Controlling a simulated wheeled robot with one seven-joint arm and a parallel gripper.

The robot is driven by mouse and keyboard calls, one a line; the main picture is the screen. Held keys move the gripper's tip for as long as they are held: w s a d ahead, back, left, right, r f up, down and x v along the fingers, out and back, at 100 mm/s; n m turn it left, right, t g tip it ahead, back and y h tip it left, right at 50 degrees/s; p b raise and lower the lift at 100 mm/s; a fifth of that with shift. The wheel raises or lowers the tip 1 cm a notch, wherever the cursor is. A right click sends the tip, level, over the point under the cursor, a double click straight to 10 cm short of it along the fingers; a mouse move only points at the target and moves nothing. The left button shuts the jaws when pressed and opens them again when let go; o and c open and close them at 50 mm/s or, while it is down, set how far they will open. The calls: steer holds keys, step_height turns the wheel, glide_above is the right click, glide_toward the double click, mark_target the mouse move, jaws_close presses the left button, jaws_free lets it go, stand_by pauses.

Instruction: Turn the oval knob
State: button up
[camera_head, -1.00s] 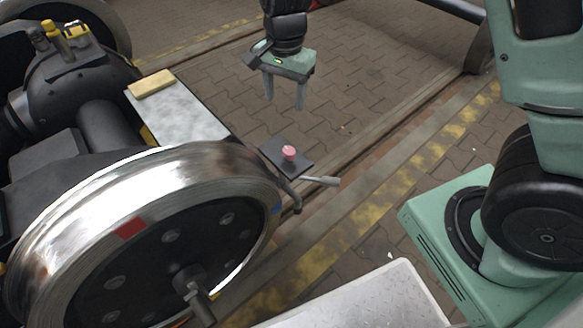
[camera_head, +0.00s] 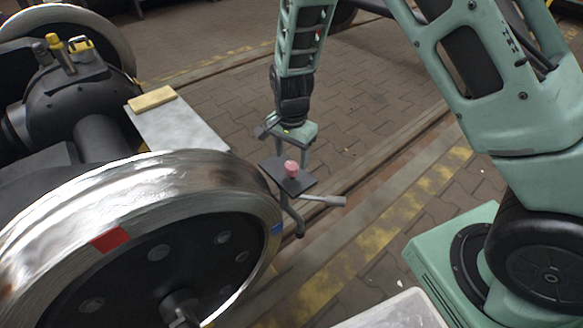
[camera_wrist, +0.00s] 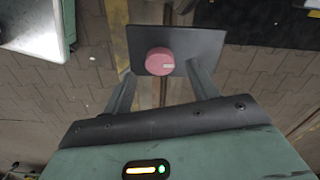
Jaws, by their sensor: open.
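The pink knob (camera_head: 291,168) sits on a dark rectangular plate (camera_head: 301,184) beside the large wheel. In the wrist view the knob (camera_wrist: 159,61) looks round, with a pale mark on its face, and stands out from the plate (camera_wrist: 205,42). In the wrist view the two fingers (camera_wrist: 161,78) point towards the plate, one on each side of the knob, with clear gaps. I see no contact with the knob.
A shiny steel wheel (camera_head: 130,190) fills the lower left. A lever with a grey handle (camera_head: 322,200) sticks out below the plate. A pale table (camera_head: 185,130) with a wooden block (camera_head: 152,99) stands behind the wheel. Paved floor lies open behind my gripper.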

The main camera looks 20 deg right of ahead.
mark_target(291, 165)
steer(key=shift+f+b, duration=0.4)
steer(key=shift+f, duration=1.3)
steer(key=c, duration=1)
